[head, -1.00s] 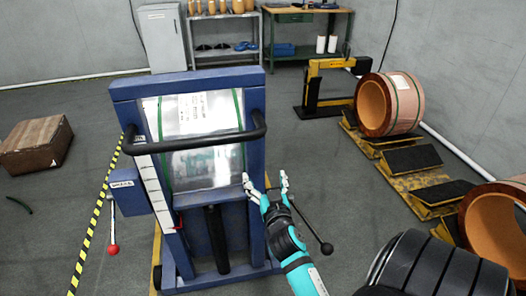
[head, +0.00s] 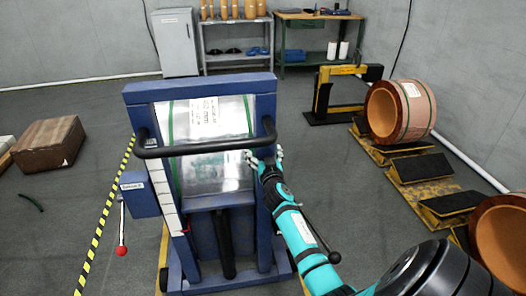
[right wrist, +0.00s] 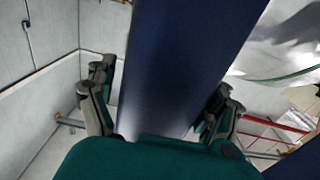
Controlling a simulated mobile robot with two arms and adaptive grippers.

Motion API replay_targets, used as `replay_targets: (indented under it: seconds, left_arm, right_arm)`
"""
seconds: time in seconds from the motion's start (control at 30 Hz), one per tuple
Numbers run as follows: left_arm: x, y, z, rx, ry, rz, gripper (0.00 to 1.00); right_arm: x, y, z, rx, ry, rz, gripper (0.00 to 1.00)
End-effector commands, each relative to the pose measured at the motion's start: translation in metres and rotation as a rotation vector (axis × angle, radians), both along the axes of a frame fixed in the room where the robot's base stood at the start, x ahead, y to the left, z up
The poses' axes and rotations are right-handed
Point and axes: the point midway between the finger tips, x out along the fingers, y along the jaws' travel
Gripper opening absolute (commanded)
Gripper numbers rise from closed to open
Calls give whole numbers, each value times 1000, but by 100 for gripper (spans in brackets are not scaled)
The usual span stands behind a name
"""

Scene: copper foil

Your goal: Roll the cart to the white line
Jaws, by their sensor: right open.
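The blue cart (head: 263,200) stands upright in front of me, with a black push handle (head: 205,147) across it and a shiny foil roll (head: 210,168) held in its frame. My right gripper (head: 264,158) is at the cart's right post, just below the right end of the handle. In the right wrist view the gripper (right wrist: 158,108) is open, with its fingers on either side of the blue post (right wrist: 180,65); I cannot tell whether they touch it. My left gripper is out of view. I make out no white line on the floor.
Yellow-black floor tape (head: 104,218) runs along the cart's left. A brown box (head: 47,143) lies farther left. Copper coils (head: 400,110) and yellow ramps (head: 425,180) line the right. A shelf (head: 235,45) and workbench (head: 310,35) stand at the back, with open floor before them.

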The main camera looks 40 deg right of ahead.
Motion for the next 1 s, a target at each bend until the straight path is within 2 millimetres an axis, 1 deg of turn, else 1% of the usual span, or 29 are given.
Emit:
replay_targets:
  seconds: [0.13,0.4,0.43,1.0]
  left_arm:
    - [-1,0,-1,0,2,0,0]
    - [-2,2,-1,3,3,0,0]
    - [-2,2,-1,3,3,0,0]
    - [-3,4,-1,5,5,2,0]
  right_arm:
    - [7,-5,0,-1,1,0,85]
    - [8,-5,0,0,0,0,85]
    - [8,-5,0,0,0,0,83]
    - [8,-5,0,0,0,0,9]
